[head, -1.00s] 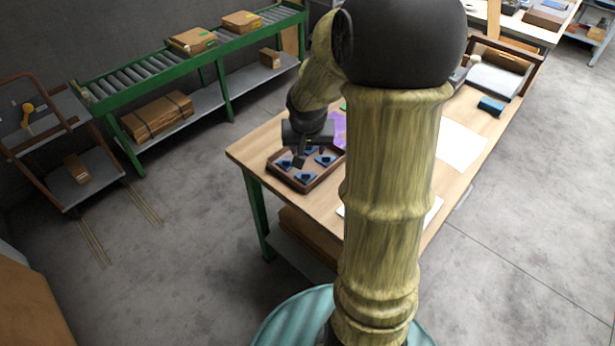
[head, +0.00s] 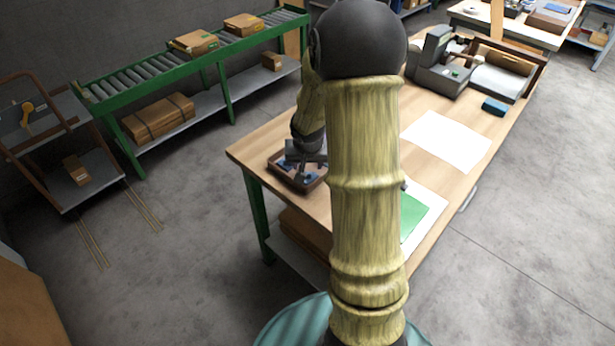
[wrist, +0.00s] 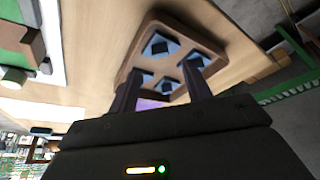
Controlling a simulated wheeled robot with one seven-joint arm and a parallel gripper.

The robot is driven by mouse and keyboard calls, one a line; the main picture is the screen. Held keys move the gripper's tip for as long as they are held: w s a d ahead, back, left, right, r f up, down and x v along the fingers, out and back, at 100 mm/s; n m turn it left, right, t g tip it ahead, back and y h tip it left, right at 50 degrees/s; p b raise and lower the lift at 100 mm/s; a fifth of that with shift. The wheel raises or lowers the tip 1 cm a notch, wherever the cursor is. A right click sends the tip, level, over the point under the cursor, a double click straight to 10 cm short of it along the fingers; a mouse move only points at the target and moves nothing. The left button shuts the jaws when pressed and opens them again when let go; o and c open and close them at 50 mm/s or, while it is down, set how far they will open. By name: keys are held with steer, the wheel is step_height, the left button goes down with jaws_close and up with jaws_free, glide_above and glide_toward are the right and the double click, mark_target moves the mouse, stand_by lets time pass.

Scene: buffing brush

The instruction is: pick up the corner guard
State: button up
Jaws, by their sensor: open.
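A brown tray (head: 293,184) sits on the near left corner of the wooden table. It also shows in the wrist view (wrist: 207,38), holding several small blue pieces with dark centres, which look like corner guards; one (wrist: 160,46) lies at the tray's far end and another (wrist: 194,62) by the right finger. My gripper (wrist: 163,74) is open, with its two fingers apart and pointing toward the tray. Nothing is seen held between them. In the head view my gripper (head: 303,168) is over the tray and hides part of it.
On the table (head: 415,113) are a white sheet (head: 446,141), a green sheet (head: 415,213), a grey machine (head: 440,66) and a blue block (head: 494,106). A green roller conveyor (head: 160,67) with boxes stands behind. My arm hides the table's middle.

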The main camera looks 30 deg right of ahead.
mark_target(307, 180)
steer(key=x, duration=0.2)
steer(key=b+x, duration=0.1)
steer(key=x, duration=0.1)
steer(key=shift+a+f, duration=0.2)
steer(key=shift+f, duration=0.05)
steer(key=shift+w+d+f, duration=0.15)
steer(key=shift+f, duration=0.25)
steer(key=shift+r, duration=0.1)
steer(key=c, duration=1.1)
